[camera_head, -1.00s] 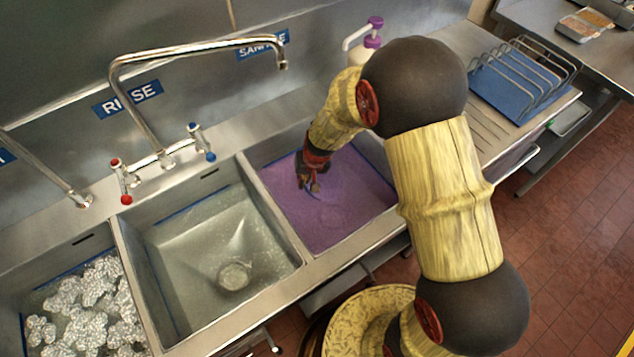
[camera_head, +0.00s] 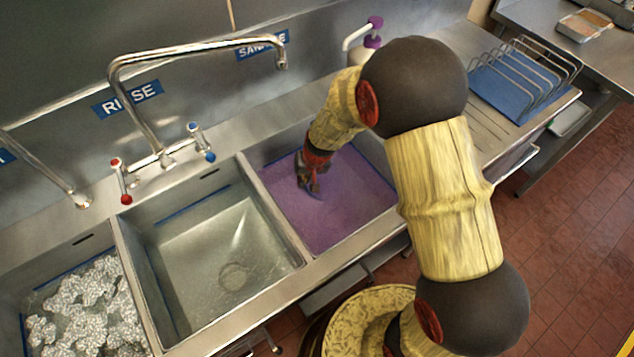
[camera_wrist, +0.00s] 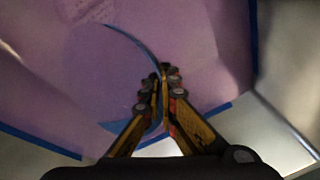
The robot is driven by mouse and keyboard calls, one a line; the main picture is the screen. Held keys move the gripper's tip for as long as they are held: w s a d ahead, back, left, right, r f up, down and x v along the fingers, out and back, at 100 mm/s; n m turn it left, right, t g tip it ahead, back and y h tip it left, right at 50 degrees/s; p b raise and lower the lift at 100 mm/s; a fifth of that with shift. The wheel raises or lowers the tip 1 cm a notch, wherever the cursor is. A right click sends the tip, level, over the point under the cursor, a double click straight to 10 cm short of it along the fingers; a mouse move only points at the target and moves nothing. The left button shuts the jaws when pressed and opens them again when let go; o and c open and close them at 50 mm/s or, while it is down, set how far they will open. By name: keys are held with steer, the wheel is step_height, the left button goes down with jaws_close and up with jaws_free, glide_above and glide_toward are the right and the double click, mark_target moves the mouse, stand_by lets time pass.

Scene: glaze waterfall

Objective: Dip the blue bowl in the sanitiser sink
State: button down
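The sanitiser sink (camera_head: 345,222) is the right-hand basin and holds purple liquid. My gripper (camera_head: 312,186) reaches down into it near its left back part. In the wrist view my gripper (camera_wrist: 165,85) has its fingers closed together on the thin rim of the blue bowl (camera_wrist: 142,48). The rim shows as a dark blue arc, with a paler blue patch near the fingers. The rest of the bowl is under the purple liquid and hard to make out. In the head view only a small bluish bit of it shows below the fingertips.
The rinse sink (camera_head: 215,255), with clear water, is to the left, under a tall tap (camera_head: 150,110). Foam floats in the far-left sink (camera_head: 85,305). A purple-topped dispenser (camera_head: 372,35) is behind my arm.

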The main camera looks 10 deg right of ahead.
step_height(320, 180, up, 29)
steer(key=p, duration=2.1)
stand_by(0.4)
